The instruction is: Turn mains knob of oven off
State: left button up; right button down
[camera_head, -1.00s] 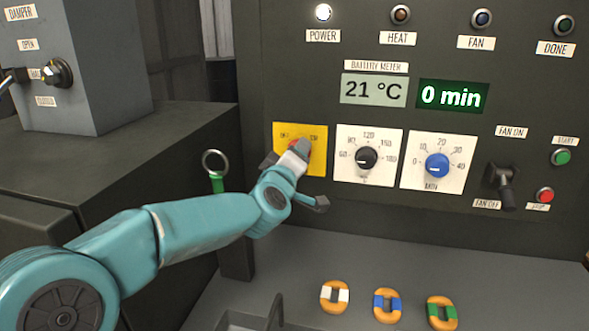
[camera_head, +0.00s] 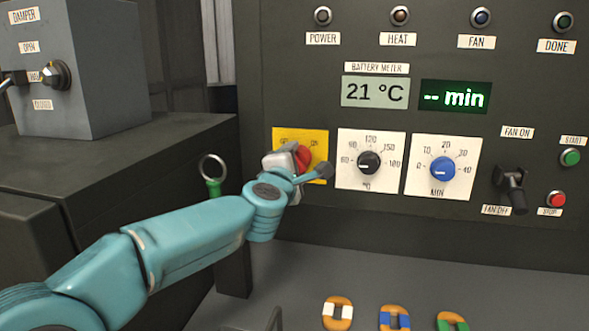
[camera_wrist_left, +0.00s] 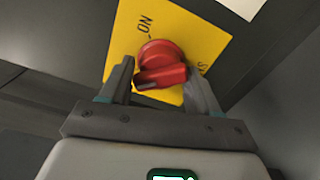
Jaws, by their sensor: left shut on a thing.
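The red mains knob (camera_head: 304,157) sits on a yellow plate (camera_head: 318,138) at the left of the oven's dark panel. In the left wrist view the knob (camera_wrist_left: 162,62) shows between the two fingers, its grip bar lying roughly crosswise, slightly tilted. An "ON" label is above it; a second label at the lower right is partly hidden. My left gripper (camera_wrist_left: 160,82) is shut on the knob. In the head view this gripper (camera_head: 297,166) covers part of the plate. The power lamp (camera_head: 323,16) is dark. The right gripper is not in view.
Right of the yellow plate are a black dial (camera_head: 368,162), a blue dial (camera_head: 442,169), a fan lever (camera_head: 512,190) and start and stop buttons. A ring with a green stem (camera_head: 213,170) stands left of my wrist. Several orange rings lie on the surface below.

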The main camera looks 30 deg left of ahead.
pick_arm(q)
jog(key=shift+n, duration=0.7)
jog(key=o, duration=0.8)
jog(key=shift+a, duration=0.1)
jog(key=shift+s, duration=0.1)
jog(key=b+v, duration=0.1)
jog(key=v, duration=1.5)
jog(key=shift+s+f, duration=0.1)
jog(key=shift+s, duration=0.05)
